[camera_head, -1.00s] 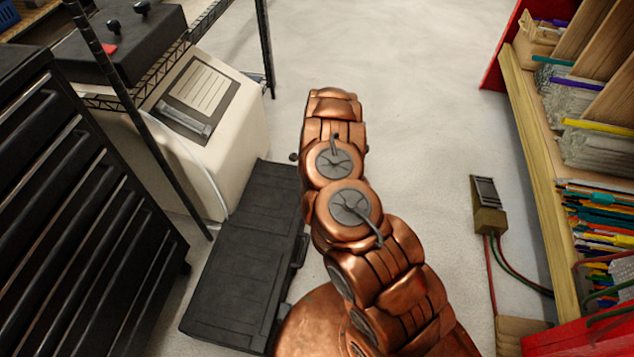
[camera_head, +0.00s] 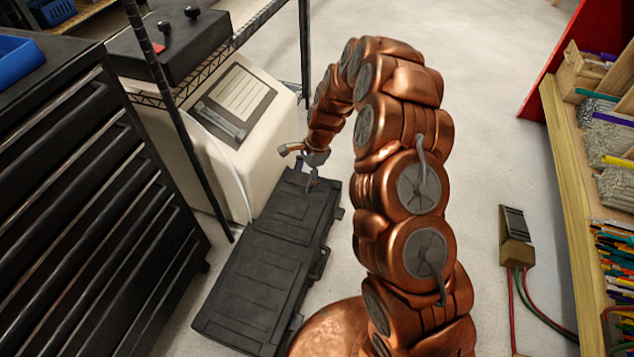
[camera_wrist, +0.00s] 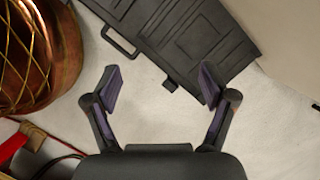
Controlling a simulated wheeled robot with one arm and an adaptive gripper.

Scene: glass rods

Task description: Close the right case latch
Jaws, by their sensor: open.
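The long black case (camera_head: 262,275) lies flat on the floor with its lid down. Its handle (camera_head: 320,262) is on its right side, and it also shows in the wrist view (camera_wrist: 118,42). A small latch (camera_head: 339,213) sticks out from the same side near the far end. In the wrist view this latch (camera_wrist: 170,85) lies between my fingertips in the picture, apart from both. My gripper (camera_head: 300,168) is over the far end of the case, open and empty; its fingers also show in the wrist view (camera_wrist: 160,78). Whether the latch is shut, I cannot tell.
A black drawer cabinet (camera_head: 85,215) stands left of the case. A beige machine (camera_head: 215,130) stands beside its far end, behind a black rack post (camera_head: 180,120). A wooden shelf (camera_head: 565,190) with rods is at the right. A pedal (camera_head: 515,237) with cables lies on otherwise clear floor.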

